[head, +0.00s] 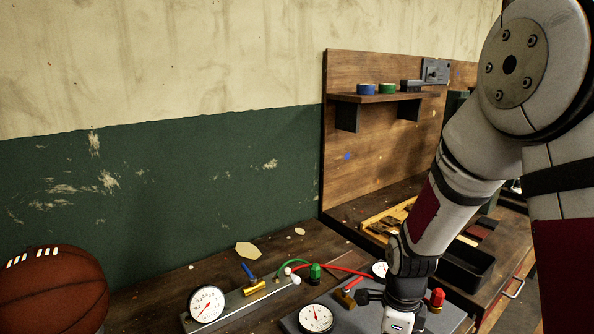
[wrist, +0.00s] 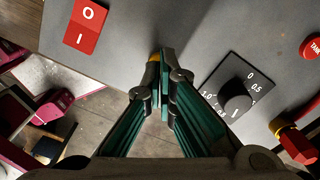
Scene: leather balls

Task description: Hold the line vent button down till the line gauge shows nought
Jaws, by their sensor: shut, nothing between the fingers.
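In the wrist view my gripper (wrist: 160,60) is shut and empty, its fingertips pointing down over the grey panel (wrist: 205,40). A small yellow piece (wrist: 154,56) shows at the fingertips; I cannot tell whether it is the line vent button or whether they touch it. A red button marked TANK (wrist: 311,46) is at the right edge. My fingers are hidden there.
The panel carries a red O/I switch (wrist: 86,25), a black knob (wrist: 237,98) with a scale, and a red-handled valve (wrist: 297,145). A basketball (head: 52,290) is at left.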

